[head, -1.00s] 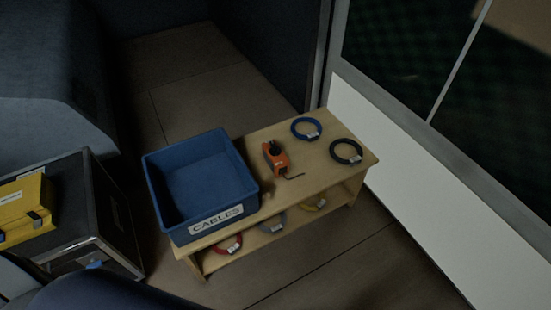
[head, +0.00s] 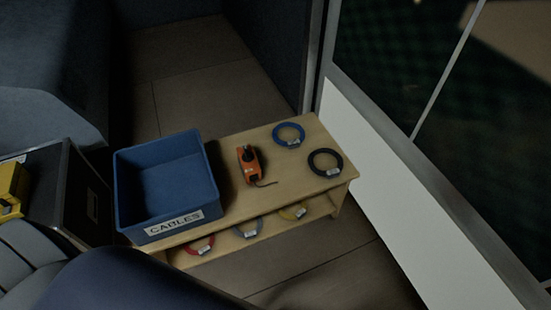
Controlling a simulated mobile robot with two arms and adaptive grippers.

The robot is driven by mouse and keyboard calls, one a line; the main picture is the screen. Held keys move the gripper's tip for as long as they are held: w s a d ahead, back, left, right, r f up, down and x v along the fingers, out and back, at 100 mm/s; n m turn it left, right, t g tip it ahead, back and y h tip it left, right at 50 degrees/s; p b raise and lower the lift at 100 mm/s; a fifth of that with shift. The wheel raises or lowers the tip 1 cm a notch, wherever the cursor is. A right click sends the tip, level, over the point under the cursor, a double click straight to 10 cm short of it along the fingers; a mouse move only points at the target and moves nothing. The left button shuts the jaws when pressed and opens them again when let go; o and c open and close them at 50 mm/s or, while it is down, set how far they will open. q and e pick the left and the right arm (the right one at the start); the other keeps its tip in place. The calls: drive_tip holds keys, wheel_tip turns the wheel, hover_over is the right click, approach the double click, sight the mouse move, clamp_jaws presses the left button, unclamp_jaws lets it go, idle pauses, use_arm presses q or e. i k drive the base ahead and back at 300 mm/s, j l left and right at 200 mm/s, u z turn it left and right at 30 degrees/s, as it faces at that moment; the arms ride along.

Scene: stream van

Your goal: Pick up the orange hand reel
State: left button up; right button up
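The orange hand reel (head: 250,166) lies on the top of a low wooden bench (head: 222,203). It has a dark knob and a short dark cable end that trails to the lower right. It sits just right of the blue bin and left of the cable rings, with nothing on it. Neither of my grippers is in view. Dark blue and grey parts at the lower left look like mine.
An empty-looking blue bin (head: 166,187) labelled CABLES fills the bench's left end. A blue ring (head: 289,135) and a black ring (head: 325,163) lie right. Red, grey and yellow rings sit on the lower shelf. A dark case (head: 62,190) stands left; a white wall panel (head: 400,210) bounds the right.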

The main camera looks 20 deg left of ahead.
sight(249, 164)
drive_tip(key=i+l+u, duration=0.15)
drive_tip(key=l+u, duration=0.2)
drive_tip(key=i+l+u, duration=0.1)
drive_tip(key=l+u, duration=0.6)
drive_tip(key=i, duration=0.05)
